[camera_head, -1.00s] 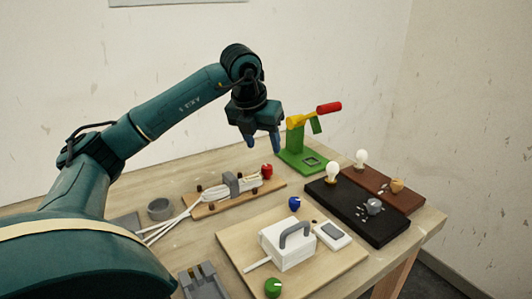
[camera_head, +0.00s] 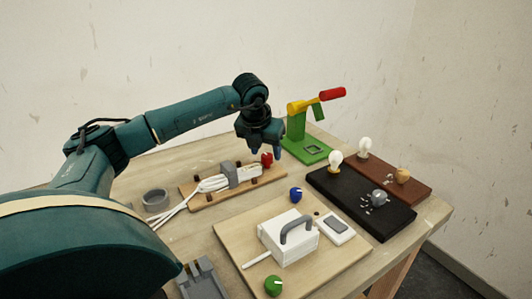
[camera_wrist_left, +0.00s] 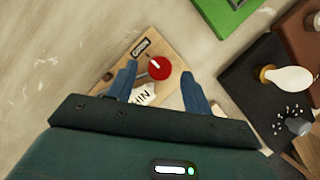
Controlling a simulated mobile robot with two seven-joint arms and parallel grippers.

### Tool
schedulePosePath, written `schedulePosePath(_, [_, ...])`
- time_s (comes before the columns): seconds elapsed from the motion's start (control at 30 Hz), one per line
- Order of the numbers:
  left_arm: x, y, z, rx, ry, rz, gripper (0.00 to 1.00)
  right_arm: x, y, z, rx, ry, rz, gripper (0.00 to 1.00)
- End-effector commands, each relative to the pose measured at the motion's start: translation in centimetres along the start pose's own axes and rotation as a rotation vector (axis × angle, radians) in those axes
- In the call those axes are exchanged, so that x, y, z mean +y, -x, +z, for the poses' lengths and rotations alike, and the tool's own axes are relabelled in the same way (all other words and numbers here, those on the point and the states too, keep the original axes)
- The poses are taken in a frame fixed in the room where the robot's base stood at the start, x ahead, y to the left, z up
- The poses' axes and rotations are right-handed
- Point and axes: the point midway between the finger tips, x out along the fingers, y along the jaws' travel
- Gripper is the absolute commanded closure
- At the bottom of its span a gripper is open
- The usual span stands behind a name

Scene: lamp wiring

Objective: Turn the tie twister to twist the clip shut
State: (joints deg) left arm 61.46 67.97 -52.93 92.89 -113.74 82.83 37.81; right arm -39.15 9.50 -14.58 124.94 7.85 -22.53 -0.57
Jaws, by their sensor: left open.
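The tie twister appears to be the red knob (camera_head: 267,160) with a pale mark on top, at the right end of a wooden board (camera_head: 262,184). A grey clip (camera_head: 230,177) wraps around a white cable bundle (camera_head: 213,184) on that board. My left gripper (camera_head: 265,151) points down just above the red knob, open and empty. In the left wrist view the red knob (camera_wrist_left: 159,68) shows between the two blue fingertips (camera_wrist_left: 158,74), with a gap on each side. I cannot tell how far below the tips it is. My right gripper is out of view.
A green stand (camera_head: 296,140) with a yellow and red lever is behind right. A black board (camera_head: 335,200) and a brown board (camera_head: 410,190) carry bulbs. A white box (camera_head: 290,243), blue knob (camera_head: 295,194) and green knob (camera_head: 273,286) are in front. A grey ring (camera_head: 156,200) lies left.

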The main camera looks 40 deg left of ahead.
Motion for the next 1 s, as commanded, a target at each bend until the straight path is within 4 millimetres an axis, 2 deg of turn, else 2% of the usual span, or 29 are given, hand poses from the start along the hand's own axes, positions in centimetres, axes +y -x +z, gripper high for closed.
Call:
schedulePosePath(0.2, [0.0,-1.6,0.0,0.0,-0.001,0.0,0.5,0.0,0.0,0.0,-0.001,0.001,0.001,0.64])
schedulePosePath(0.47, [0.0,-1.7,0.0,0.0,-0.001,0.0,0.5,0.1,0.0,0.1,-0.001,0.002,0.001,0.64])
schedulePosePath(1.0, [0.0,-1.6,0.0,0.0,0.0,0.0,0.93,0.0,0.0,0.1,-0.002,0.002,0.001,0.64])
